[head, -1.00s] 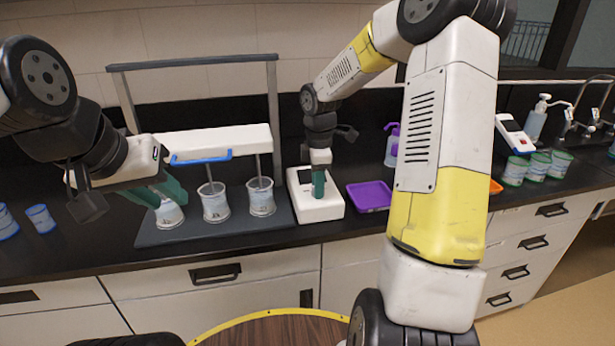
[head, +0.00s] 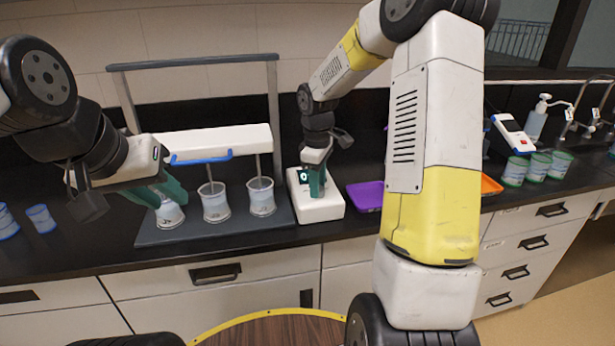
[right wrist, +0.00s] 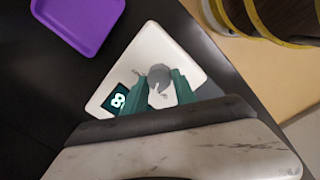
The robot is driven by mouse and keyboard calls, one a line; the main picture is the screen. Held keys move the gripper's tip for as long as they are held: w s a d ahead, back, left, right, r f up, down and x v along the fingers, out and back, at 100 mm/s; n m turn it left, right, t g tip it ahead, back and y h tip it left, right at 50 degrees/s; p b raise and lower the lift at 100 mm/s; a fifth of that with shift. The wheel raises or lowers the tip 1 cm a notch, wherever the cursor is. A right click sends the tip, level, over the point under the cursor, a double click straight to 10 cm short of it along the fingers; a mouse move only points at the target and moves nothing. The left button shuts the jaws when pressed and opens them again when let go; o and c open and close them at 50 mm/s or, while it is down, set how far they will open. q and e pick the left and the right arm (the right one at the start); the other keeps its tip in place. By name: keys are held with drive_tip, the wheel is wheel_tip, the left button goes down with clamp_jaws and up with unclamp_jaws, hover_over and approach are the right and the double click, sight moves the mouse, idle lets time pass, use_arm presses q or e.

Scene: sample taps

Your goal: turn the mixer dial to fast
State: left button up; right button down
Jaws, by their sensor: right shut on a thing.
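The mixer control is a white box (head: 318,209) on the counter, right of the stirring stand. Its small dark display (right wrist: 118,99) is lit with pale characters, which are turned in the right wrist view and hard to read. The grey dial (right wrist: 158,78) on its top has a pointer mark. My right gripper (right wrist: 160,88) is shut on the dial, a green finger on each side. In the head view my right gripper (head: 316,182) hides the dial. My left gripper (head: 163,192) seems open at the stand's left end, close above the left beaker (head: 170,214).
The stand (head: 205,143) has stirring rods over beakers (head: 216,205) on a dark base, with a blue handle (head: 202,158) in front. A purple tray (head: 365,196) lies right of the box. Green-banded cups (head: 538,167) stand further right.

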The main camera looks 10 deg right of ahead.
drive_tip(key=m, duration=0.7)
drive_tip(key=shift+w, duration=0.1)
drive_tip(key=m, duration=0.3)
drive_tip(key=shift+m+g, duration=0.3)
drive_tip(key=shift+m, duration=0.1)
drive_tip(key=shift+d+m, duration=0.1)
drive_tip(key=shift+m, duration=1.5)
drive_tip(key=c, duration=1)
unclamp_jaws()
drive_tip(key=r, duration=0.8)
drive_tip(key=shift+w+a, duration=0.1)
drive_tip(key=shift+a, duration=0.1)
